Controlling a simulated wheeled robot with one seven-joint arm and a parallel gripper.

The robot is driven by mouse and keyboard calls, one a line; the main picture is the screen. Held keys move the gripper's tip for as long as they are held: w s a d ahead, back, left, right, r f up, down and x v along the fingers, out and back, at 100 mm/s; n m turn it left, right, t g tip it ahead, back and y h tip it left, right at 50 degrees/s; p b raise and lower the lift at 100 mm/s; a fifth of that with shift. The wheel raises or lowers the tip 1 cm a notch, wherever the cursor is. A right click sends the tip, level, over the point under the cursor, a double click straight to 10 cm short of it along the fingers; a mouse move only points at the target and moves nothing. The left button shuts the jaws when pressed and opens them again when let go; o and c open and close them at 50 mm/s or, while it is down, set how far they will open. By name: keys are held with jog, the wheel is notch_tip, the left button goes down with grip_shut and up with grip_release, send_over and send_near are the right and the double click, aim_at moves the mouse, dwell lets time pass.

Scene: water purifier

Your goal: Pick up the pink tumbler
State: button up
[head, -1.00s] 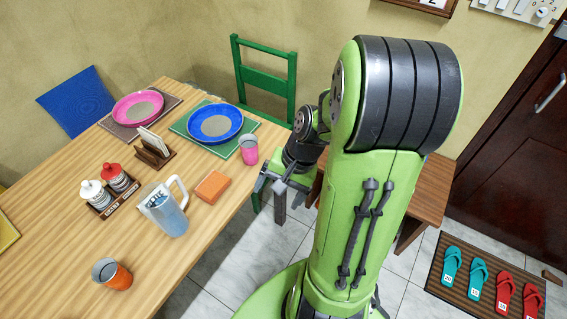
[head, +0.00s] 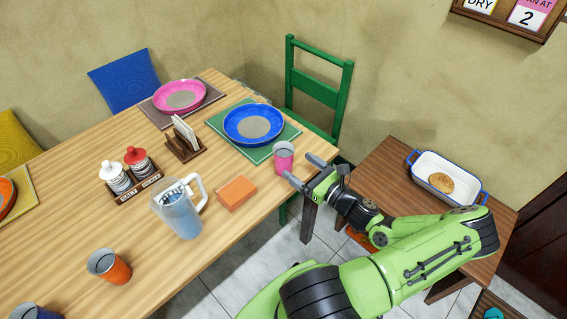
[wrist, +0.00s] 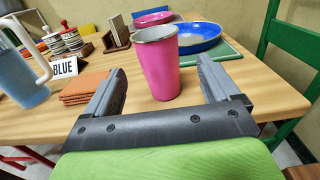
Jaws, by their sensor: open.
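The pink tumbler (head: 284,158) stands upright near the table's right edge, beside the green placemat. In the wrist view the pink tumbler (wrist: 159,66) stands straight ahead, with its grey rim and inside showing. My gripper (head: 300,169) is open and empty, just right of the tumbler and pointing at it. In the wrist view my gripper (wrist: 160,88) has one finger on either side of the tumbler's outline, with the tumbler seen in the gap beyond. I see no contact.
A green chair (head: 315,90) is behind my gripper. A side table (head: 378,165) bears a white tray (head: 425,165).

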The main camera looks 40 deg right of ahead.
aim_at(277, 149)
jog(key=w, duration=0.3)
jog(key=w+b, duration=0.1)
jog(key=w, duration=0.2)
jog(key=w+b, duration=0.1)
jog(key=w, duration=0.2)
jog(key=shift+a+r, duration=0.1)
jog(key=shift+a, duration=0.15)
jog(key=shift+r, duration=0.1)
jog(key=c, duration=1)
jog(key=shift+r, duration=0.1)
notch_tip(277, 149, up, 10)
jog(key=p, duration=0.4)
jog(key=shift+p, duration=0.3)
